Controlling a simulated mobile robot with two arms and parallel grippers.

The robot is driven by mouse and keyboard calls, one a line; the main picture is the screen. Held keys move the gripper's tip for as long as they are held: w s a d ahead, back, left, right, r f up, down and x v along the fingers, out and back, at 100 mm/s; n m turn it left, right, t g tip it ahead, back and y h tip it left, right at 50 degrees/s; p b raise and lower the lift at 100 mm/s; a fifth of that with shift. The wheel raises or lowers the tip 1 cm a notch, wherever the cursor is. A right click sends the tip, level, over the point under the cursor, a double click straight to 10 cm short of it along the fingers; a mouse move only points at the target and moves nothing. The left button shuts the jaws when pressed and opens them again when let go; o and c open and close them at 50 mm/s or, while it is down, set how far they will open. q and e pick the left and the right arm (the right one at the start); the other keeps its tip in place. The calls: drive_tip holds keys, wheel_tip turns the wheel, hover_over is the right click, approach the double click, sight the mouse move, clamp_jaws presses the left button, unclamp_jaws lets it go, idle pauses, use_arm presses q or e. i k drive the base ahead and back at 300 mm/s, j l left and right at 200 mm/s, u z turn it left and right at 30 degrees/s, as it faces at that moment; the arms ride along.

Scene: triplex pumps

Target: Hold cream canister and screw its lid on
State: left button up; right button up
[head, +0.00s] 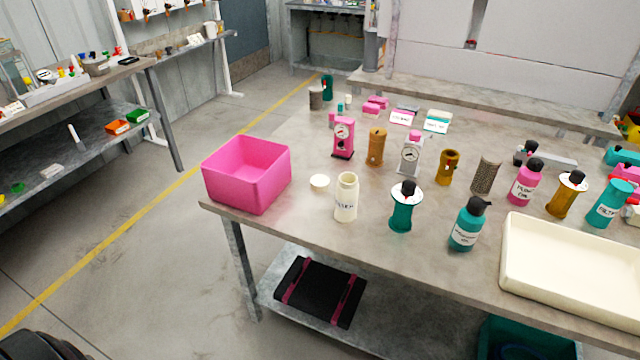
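Neither of my grippers shows in the head view. Nothing touches the canister or the lid.
A pink bin (246,173) stands at the table's left corner. A teal bottle with a white collar (402,212) and a teal bottle (467,226) stand right of the canister. A cream tray (512,262) fills the front right. Pink and brown items stand behind.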

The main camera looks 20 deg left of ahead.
sight(347, 186)
drive_tip(key=i+j+z, duration=0.2)
drive_tip(key=j, duration=0.45)
drive_tip(key=j+z, duration=0.15)
drive_tip(key=j, duration=0.55)
drive_tip(key=i+j+z, duration=0.2)
drive_tip(key=j, duration=0.5)
drive_tip(key=k, duration=0.05)
